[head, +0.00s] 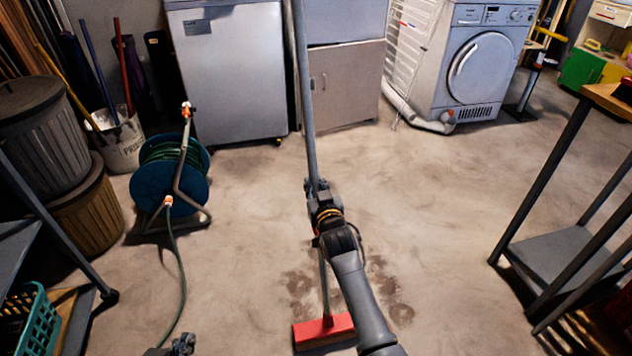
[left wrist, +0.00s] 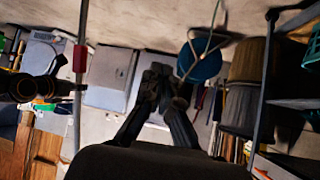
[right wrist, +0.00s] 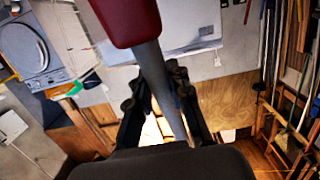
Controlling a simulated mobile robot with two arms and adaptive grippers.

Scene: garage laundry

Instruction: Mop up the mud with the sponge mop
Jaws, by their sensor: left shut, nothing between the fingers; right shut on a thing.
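The sponge mop has a long grey pole (head: 305,90) and a red head (head: 323,331), which is at or close to the floor; contact is unclear. Brown mud patches (head: 300,285) lie on the concrete just beyond the head, left and right of the pole (head: 400,313). My right gripper (head: 318,200) is shut around the pole. In the right wrist view the pole (right wrist: 152,70) runs between its fingers (right wrist: 155,105), with a red mop part close to the camera. My left gripper (head: 183,343) is shut and empty at the bottom edge; its fingers (left wrist: 158,80) are together.
A hose reel (head: 170,175) with its hose trailing stands at the left, near bins (head: 85,205) and a teal basket (head: 30,322). A workbench frame (head: 545,190) stands at the right. A dryer (head: 475,70) and cabinets (head: 345,80) line the back. The middle floor is open.

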